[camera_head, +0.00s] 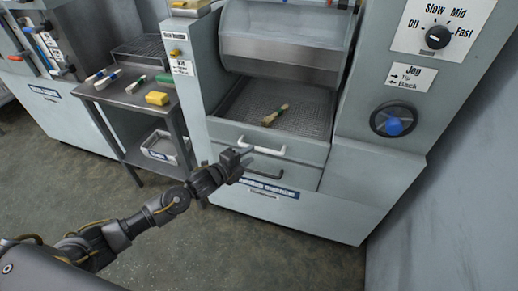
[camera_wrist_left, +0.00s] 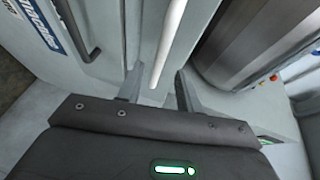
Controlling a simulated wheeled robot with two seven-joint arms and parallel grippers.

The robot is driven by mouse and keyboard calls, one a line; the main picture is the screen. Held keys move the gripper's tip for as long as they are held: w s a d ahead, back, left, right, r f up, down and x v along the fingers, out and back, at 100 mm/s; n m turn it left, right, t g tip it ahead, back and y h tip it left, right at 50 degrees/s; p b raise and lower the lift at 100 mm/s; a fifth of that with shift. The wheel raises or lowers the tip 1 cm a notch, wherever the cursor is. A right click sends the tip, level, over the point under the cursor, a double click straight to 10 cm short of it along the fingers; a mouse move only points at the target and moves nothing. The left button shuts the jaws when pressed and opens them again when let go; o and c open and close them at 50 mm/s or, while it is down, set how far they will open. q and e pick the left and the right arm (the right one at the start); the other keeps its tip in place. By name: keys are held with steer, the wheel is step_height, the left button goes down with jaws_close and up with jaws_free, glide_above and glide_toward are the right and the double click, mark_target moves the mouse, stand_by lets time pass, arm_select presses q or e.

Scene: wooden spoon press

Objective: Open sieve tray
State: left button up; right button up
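The sieve tray (camera_head: 305,122) is a mesh-bottomed drawer in the grey machine, below the curved metal drum. Its white bar handle (camera_head: 270,150) is on the drawer front, and it also shows in the left wrist view (camera_wrist_left: 168,45). My left gripper (camera_head: 243,155) is at the left end of this handle. In the left wrist view its two fingers (camera_wrist_left: 158,84) are apart, with the end of the white bar between or just ahead of them. I cannot tell whether they touch it. My right gripper is not in view.
A brush (camera_head: 271,117) lies on the mesh. A dark handle (camera_head: 265,174) sits on the panel below the white one. A side table (camera_head: 120,97) with brushes and a yellow sponge (camera_head: 157,98) stands left. The floor (camera_head: 240,245) in front is clear.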

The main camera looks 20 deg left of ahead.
mark_target(259, 149)
arm_select(q)
steer(key=x, duration=0.6)
steer(key=shift+w, duration=0.1)
jaws_close()
